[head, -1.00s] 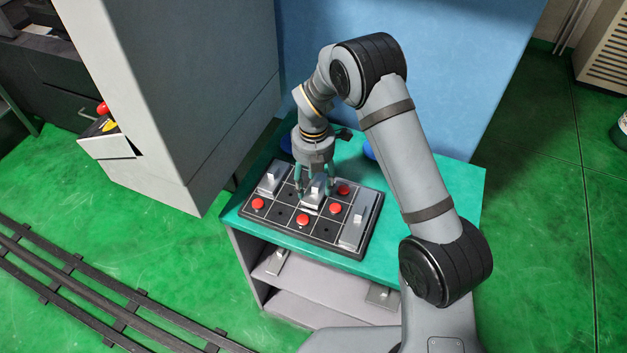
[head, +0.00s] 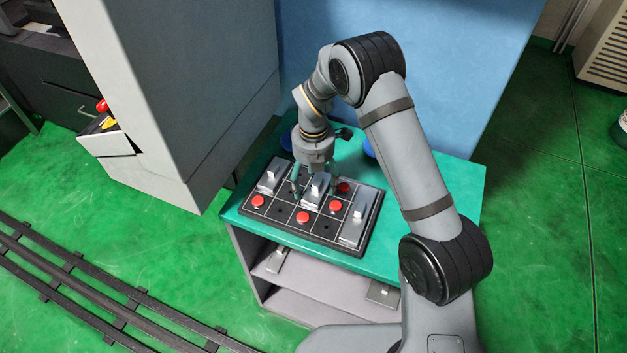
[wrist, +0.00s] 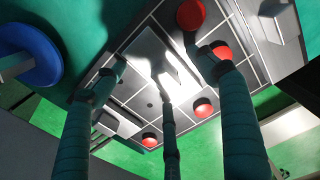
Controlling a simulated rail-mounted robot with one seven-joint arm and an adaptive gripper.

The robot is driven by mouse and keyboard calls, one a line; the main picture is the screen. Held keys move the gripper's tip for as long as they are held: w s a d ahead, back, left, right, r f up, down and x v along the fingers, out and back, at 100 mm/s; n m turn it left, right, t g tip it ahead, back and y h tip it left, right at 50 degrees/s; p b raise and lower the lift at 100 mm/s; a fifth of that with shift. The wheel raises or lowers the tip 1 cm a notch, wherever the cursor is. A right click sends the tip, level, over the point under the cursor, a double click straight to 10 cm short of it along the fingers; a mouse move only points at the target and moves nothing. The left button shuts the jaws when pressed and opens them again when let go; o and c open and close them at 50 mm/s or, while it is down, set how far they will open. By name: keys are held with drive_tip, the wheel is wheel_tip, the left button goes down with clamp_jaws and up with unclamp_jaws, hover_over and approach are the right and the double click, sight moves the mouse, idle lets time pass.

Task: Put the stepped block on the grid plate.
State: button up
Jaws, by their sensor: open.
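The grid plate (head: 284,233) is a dark board with pale grid lines, lying on the teal tabletop. A grey metal block with a raised upper part (head: 313,190), which looks like the stepped block, sits on the plate's middle back cells. My gripper (head: 315,183) is open above and around this block, with its teal fingers apart. In the wrist view, a bright metal face (wrist: 150,58) shows between the spread fingers, partly hidden by the middle finger and washed out by glare. I cannot tell whether any finger touches it.
Other grey metal pieces stand on the plate, one at the left (head: 270,178) and one at the right (head: 354,227). Several red knobs (head: 303,217) stand between them. A blue round thing (wrist: 28,55) lies beside the plate. A tall grey cabinet (head: 190,90) stands at the left.

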sight(314, 181)
wheel_tip(314, 181, up, 12)
drive_tip(key=shift+r+b, duration=0.2)
drive_tip(key=shift+b, duration=0.1)
drive_tip(key=shift+d, duration=0.1)
idle(0.3)
